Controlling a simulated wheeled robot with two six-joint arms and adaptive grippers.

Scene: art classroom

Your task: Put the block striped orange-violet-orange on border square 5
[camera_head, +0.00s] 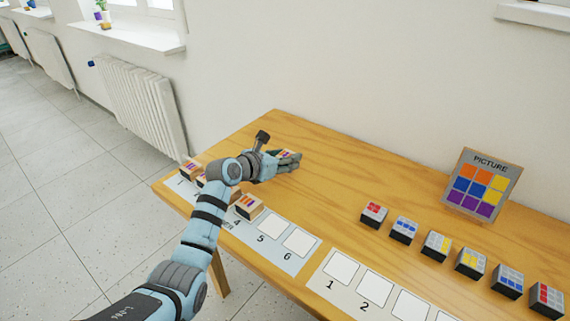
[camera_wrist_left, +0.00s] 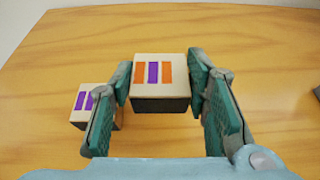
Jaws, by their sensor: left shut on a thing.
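The block striped orange-violet-orange (camera_wrist_left: 153,73) is between the fingers of my left gripper (camera_head: 289,160), which is shut on it. In the left wrist view its striped face is plain; in the head view the gripper hides most of it. I cannot tell whether it touches the table. Border square 5 (camera_head: 270,226) is a bare white square on the border strip, nearer the front edge than the gripper. My right gripper is not in view.
A violet-striped block (camera_wrist_left: 84,99) stands beside the left finger. A striped block (camera_head: 249,206) sits on square 4, beside square 5. Square 6 (camera_head: 299,243) is bare. Several coloured blocks stand right, before a picture card (camera_head: 481,185). The table's middle (camera_head: 330,180) is clear.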

